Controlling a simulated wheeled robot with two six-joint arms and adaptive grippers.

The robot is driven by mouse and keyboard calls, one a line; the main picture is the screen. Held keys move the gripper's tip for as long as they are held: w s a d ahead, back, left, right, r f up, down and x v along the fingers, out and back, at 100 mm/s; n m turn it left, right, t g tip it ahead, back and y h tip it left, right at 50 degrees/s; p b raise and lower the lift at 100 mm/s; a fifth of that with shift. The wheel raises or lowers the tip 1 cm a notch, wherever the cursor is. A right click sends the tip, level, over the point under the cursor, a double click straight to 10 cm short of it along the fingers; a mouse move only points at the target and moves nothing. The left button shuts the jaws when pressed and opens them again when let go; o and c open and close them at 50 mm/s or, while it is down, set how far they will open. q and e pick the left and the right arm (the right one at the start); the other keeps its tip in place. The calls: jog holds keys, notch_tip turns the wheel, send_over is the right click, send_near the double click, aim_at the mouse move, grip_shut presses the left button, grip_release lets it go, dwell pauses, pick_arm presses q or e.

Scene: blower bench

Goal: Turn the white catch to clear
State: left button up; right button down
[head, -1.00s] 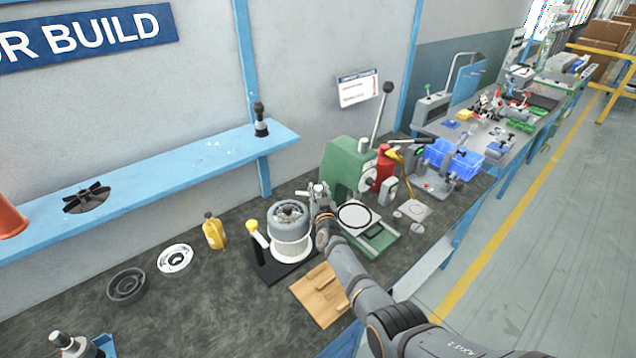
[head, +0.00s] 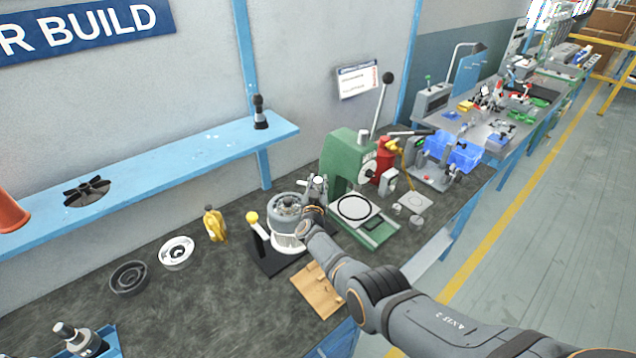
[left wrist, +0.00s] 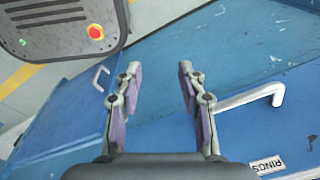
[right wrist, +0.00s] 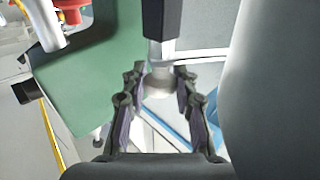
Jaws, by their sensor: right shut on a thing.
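The blower unit (head: 288,217), a grey and white drum, stands on the bench on a black base (head: 270,262). My right gripper (head: 318,185) is at its right rear side, partly hidden by my own wrist. In the right wrist view, its fingers (right wrist: 159,88) are closed about a pale round piece (right wrist: 158,80) below a black block; this looks like the white catch, though its shape and angle are mostly hidden. My left gripper (left wrist: 160,85) is open and empty above blue drawer fronts; I cannot pick it out in the head view.
A green press (head: 345,160) stands close behind my right gripper. A yellow-knobbed lever (head: 252,218) rises left of the blower. A wooden block (head: 318,292) lies in front.

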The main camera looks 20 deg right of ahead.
aim_at(318, 180)
jog(key=c, duration=1)
grip_release()
notch_tip(318, 180, up, 10)
